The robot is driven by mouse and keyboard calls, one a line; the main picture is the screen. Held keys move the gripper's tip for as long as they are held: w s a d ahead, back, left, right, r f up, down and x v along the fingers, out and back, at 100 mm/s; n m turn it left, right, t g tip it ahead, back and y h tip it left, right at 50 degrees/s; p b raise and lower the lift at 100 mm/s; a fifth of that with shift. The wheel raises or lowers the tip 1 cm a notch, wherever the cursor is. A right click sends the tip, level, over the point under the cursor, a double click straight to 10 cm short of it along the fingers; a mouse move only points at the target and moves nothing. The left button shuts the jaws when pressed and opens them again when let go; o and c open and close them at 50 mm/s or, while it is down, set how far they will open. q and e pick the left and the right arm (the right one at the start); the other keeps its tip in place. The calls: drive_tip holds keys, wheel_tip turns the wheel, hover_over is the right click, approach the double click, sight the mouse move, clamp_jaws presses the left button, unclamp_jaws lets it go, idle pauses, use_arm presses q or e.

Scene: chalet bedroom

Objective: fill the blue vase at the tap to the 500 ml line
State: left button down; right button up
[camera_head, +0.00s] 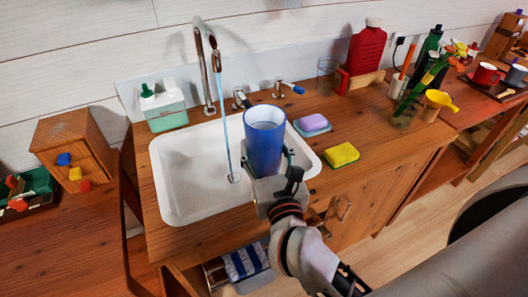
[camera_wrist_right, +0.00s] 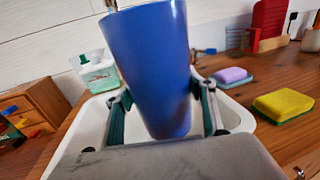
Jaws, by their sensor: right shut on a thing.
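The blue vase (camera_head: 263,150) is upright over the right part of the white sink (camera_head: 185,215). My right gripper (camera_head: 266,158) is shut around it; in the right wrist view the vase (camera_wrist_right: 150,65) stands between the two fingers and leans slightly. Its open mouth shows a pale inside; I cannot make out a water level or the 500 ml line. The tap (camera_head: 207,65) has a tall curved spout. A thin water stream (camera_head: 224,125) falls from it to the drain, left of the vase and apart from it. My left gripper is not in view.
A tap lever with a blue tip (camera_head: 291,88) is behind the vase. A purple soap bar (camera_head: 314,122) and yellow sponge (camera_head: 342,154) lie right of the sink. A white-green caddy (camera_head: 163,106) stands behind left. A clear glass (camera_head: 326,76) and red bottle (camera_head: 365,48) stand at the back.

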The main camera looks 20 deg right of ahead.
drive_tip(key=shift+w+a+r, duration=0.15)
drive_tip(key=shift+w+a, duration=0.05)
drive_tip(key=shift+w, duration=0.35)
drive_tip(key=w+a, duration=0.2)
drive_tip(key=w, duration=0.5)
drive_tip(key=w+a+b, duration=0.1)
drive_tip(key=w+a, duration=0.2)
drive_tip(key=w, duration=0.5)
idle(6.0)
